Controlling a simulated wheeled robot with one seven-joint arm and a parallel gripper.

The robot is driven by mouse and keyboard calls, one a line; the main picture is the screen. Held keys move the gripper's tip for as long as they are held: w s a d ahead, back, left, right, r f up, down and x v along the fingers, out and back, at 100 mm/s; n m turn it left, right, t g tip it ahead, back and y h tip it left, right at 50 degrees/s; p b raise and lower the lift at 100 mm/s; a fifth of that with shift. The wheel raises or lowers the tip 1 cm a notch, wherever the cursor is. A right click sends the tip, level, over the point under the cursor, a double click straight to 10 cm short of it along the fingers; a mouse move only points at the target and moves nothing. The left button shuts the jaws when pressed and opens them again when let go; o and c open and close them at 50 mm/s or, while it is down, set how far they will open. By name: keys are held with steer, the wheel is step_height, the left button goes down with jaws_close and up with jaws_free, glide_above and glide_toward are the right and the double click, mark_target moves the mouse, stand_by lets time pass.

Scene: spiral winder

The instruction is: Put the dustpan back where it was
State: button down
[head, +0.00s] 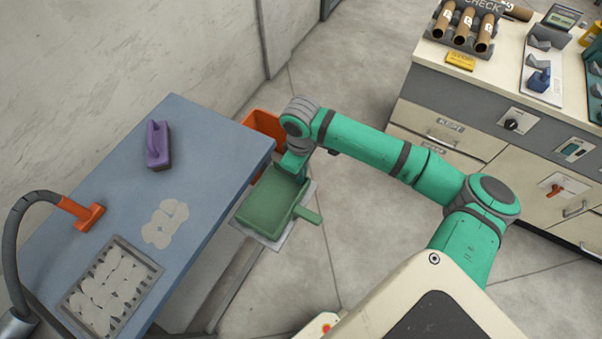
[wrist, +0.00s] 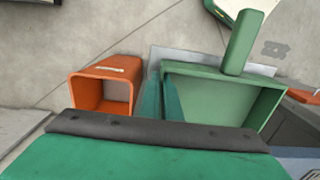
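The green dustpan (head: 268,208) is beside the right edge of the blue table, with its handle (head: 309,216) pointing to the lower right. In the wrist view the dustpan (wrist: 215,105) lies right of centre, its handle pointing up. My gripper (head: 293,172) is at the dustpan's upper edge in the head view. In the wrist view its two narrow teal fingers (wrist: 162,95) are close together, one on each side of the dustpan's side wall, shut on it. A pale flat plate (head: 241,227) shows under the dustpan; whether they touch is hidden.
An orange bin (head: 262,123) stands just beyond the dustpan, left of the fingers in the wrist view (wrist: 101,92). The blue table (head: 205,128) holds a purple-handled tool (head: 158,146), pale discs and a tray (head: 68,300). A cream counter (head: 445,104) is at right. Floor between is clear.

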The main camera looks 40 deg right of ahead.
steer(key=shift+w+f, duration=0.1)
steer(key=shift+f, duration=0.25)
steer(key=c, duration=2)
jaws_free()
step_height(320, 180, up, 12)
steer(key=shift+r, duration=0.25)
